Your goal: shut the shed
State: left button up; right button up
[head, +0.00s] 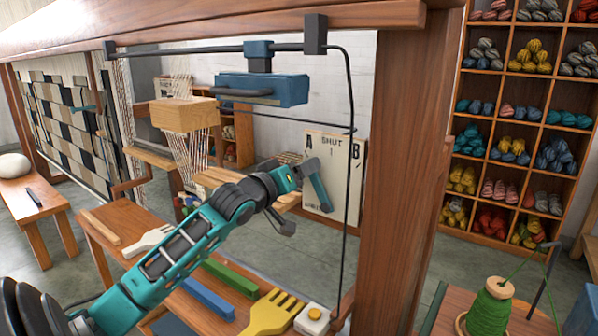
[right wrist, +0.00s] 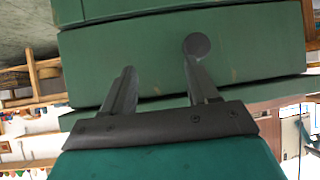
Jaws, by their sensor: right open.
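The loom's white board (head: 334,158) reads "A", "SHUT", "1" and "B". The blue block (head: 262,90) with a dark bar handle hangs from the black overhead rail (head: 200,48). A wooden block (head: 184,115) hangs left of it, with pale threads (head: 188,155) below. My left gripper (head: 302,200) is at the end of the teal arm, in front of the board's lower left and below the blue block.
A thick wooden post (head: 400,180) stands right of the board. The bench in front holds a yellow comb (head: 272,313), a green bar (head: 230,277) and a blue bar (head: 208,298). A green spool (head: 491,308) stands at lower right. Wool shelves (head: 520,120) fill the back right.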

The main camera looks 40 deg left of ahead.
pick_arm(q)
jog(key=shift+c, duration=0.3)
grip_shut()
dwell(0.3)
